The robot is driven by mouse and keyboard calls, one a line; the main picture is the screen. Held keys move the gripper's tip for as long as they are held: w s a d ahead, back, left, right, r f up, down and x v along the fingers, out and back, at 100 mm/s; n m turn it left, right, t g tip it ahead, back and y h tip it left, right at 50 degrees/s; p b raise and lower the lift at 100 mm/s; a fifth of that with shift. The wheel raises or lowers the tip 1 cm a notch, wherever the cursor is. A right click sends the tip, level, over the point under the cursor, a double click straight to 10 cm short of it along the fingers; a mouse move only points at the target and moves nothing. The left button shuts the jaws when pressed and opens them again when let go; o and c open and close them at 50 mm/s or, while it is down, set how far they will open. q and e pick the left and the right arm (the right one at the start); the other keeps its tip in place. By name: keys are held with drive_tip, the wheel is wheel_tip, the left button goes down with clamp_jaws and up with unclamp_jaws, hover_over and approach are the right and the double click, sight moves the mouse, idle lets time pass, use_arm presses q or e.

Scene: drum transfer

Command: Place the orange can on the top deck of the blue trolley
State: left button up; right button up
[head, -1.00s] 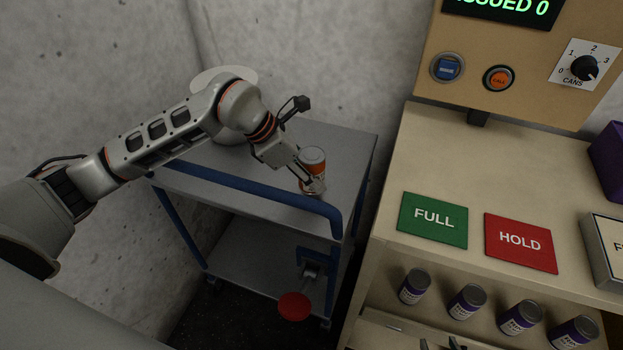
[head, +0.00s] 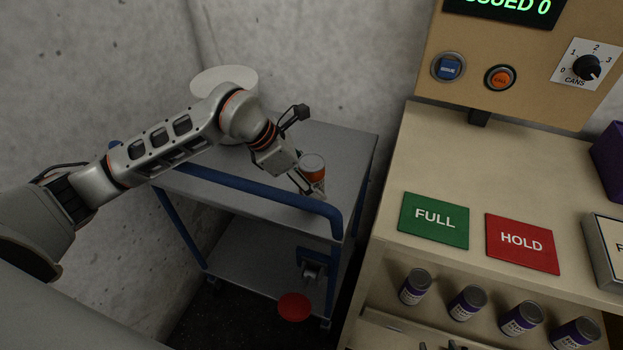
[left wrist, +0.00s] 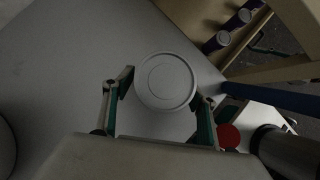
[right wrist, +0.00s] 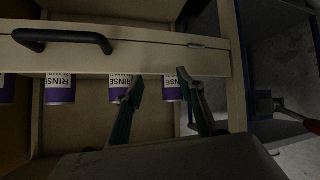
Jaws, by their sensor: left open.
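The orange can (head: 313,167) stands upright on the grey top deck (head: 342,145) of the blue trolley, near its right end. The left wrist view shows its round grey lid (left wrist: 166,82) from above. My left gripper (head: 313,190) is open at the can's near side. In the left wrist view its fingers (left wrist: 163,95) are spread to either side of the can with gaps, apart from the lid. My right gripper (right wrist: 186,82) is open and empty in front of the purple RINSE cans (right wrist: 120,86), below a drawer front with a black handle.
A white round object (head: 225,85) stands at the deck's back left. The blue rail (head: 245,190) runs along the trolley's near edge. The bench to the right bears a green FULL plate (head: 433,221) and a red HOLD plate (head: 521,244). A red disc (head: 294,307) sits low by the trolley.

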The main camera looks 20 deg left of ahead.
use_arm(q)
drive_tip(key=v, duration=1.2)
drive_tip(key=shift+p, duration=0.4)
drive_tip(key=shift+d, duration=0.1)
